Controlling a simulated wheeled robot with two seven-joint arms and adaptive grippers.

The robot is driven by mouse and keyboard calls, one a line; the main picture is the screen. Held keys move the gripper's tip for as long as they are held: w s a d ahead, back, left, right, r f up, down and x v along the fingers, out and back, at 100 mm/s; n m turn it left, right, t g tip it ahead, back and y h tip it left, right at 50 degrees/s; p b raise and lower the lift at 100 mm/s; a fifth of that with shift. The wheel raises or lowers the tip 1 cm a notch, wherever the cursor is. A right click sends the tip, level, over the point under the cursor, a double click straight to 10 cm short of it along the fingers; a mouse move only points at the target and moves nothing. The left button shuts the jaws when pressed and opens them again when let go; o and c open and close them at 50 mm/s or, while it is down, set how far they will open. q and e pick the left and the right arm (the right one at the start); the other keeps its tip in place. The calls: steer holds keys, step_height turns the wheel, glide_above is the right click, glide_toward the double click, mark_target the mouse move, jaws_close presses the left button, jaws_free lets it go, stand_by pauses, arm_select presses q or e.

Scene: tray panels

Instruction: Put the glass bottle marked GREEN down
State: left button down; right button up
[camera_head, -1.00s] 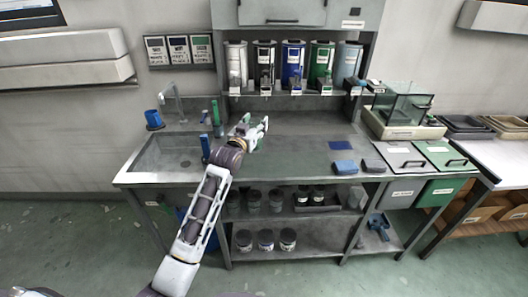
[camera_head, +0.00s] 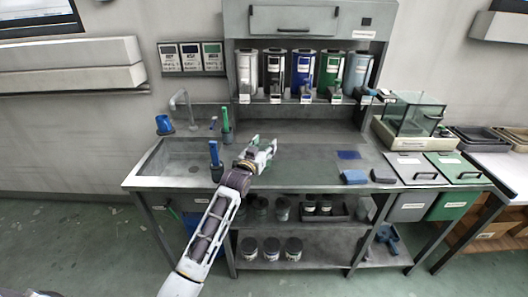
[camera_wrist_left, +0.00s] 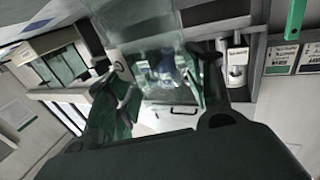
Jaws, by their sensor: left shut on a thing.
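In the left wrist view a clear, green-tinted glass bottle (camera_wrist_left: 158,68) stands out between the two fingers of my left gripper (camera_wrist_left: 162,88). The gripper is shut on it. No GREEN marking can be read on the glass. In the head view my left gripper (camera_head: 263,152) is over the counter (camera_head: 310,165), just right of the sink. The bottle is too small and too covered by the fingers to make out there. I cannot tell whether its base touches the counter. My right gripper is not in view.
The sink (camera_head: 185,165) is at the left, with a blue cup (camera_head: 164,124) behind it. Blue and green brushes (camera_head: 226,122) stand near the gripper. A dark blue mat (camera_head: 348,155) and blue sponge (camera_head: 354,177) lie to the right. The middle counter is clear.

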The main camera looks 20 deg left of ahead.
arm_select(q)
step_height(320, 180, down, 2)
steer(key=shift+f, duration=0.15)
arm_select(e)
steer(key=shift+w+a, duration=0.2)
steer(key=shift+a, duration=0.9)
arm_select(q)
steer(key=shift+f, duration=0.1)
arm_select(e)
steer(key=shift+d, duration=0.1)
arm_select(q)
steer(key=c, duration=0.9)
jaws_free()
steer(key=o, duration=0.3)
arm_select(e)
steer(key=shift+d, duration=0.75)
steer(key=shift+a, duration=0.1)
